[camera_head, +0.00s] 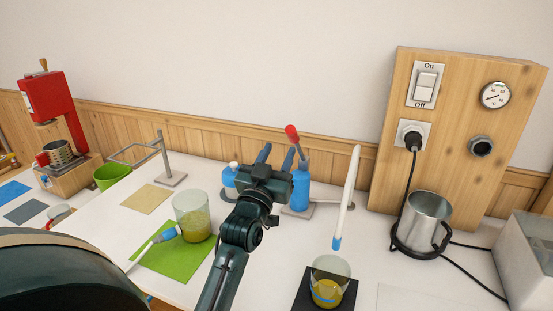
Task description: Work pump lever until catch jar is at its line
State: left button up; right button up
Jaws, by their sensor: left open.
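The pump lever has a red grip (291,134) on a thin metal rod above a blue pump body (300,188). My left gripper (277,152) is open just left of the lever, fingers pointing up and away, and it hides part of the pump. Whether it touches the lever I cannot tell. The catch jar (330,268) stands on a black mat (301,298) at the front, with yellow liquid in its lower part and a blue mark low on its wall. A white tube (347,195) with a blue tip ends above it. My right gripper is not in view.
A larger jar (191,204) of yellow liquid stands on a green mat (152,262), a blue-ended tube beside it. A metal pitcher (427,220), a wooden switch panel (455,130) and a grey box (525,262) are right. A stand (162,160) and red machine (45,97) are left.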

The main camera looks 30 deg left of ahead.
aim_at(288, 132)
pick_arm(q)
jog(key=shift+b+x, duration=0.3)
jog(key=shift+x, duration=1.85)
jog(key=shift+b+x, duration=0.35)
jog(key=shift+x, duration=1)
jog(key=shift+w+r+p, duration=0.15)
jog(key=shift+w+p, duration=0.15)
jog(key=shift+p, duration=0.05)
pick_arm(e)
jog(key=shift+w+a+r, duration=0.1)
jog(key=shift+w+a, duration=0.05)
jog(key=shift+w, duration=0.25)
